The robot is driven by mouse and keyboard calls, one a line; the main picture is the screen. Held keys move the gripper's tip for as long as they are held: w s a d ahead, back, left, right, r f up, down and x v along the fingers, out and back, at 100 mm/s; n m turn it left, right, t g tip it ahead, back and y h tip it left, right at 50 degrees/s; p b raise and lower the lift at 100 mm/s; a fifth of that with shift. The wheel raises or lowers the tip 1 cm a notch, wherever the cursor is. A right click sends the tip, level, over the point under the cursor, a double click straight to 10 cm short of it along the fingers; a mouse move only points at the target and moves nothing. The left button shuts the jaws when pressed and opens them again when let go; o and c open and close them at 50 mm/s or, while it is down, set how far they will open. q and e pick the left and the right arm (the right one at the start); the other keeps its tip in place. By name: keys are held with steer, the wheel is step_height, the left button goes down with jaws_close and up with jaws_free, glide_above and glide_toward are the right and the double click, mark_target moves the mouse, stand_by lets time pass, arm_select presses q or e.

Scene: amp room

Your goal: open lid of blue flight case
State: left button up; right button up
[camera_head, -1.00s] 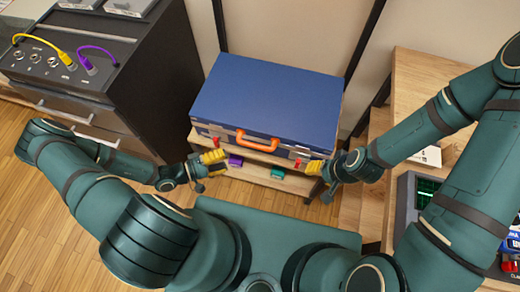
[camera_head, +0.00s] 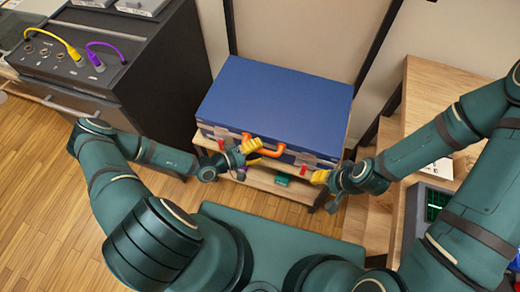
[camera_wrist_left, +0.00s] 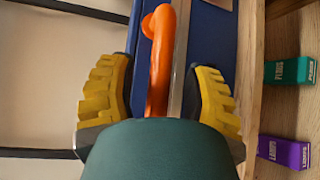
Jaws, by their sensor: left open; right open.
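The blue flight case (camera_head: 275,100) lies flat on a wooden shelf with its lid down. Its orange handle (camera_head: 270,153) is on the front side, between two red-marked latches, the left one (camera_head: 221,144) and the right one (camera_head: 304,170). My left gripper (camera_head: 250,152) is open at the handle's left part. In the left wrist view, the handle (camera_wrist_left: 160,62) runs between the two spread yellow fingers (camera_wrist_left: 158,95), with gaps on both sides. My right gripper (camera_head: 317,176) is open and close to the right latch; whether it touches is unclear.
A dark cabinet (camera_head: 160,85) with cables on top stands left of the case. A wooden table (camera_head: 425,90) stands to the right. Below the case, the shelf holds a green box (camera_head: 282,180) and a purple box (camera_wrist_left: 284,151). Black uprights rise behind the case.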

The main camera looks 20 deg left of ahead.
arm_select(q)
steer(key=shift+w+d, duration=0.3)
steer(key=shift+o, duration=0.2)
jaws_close()
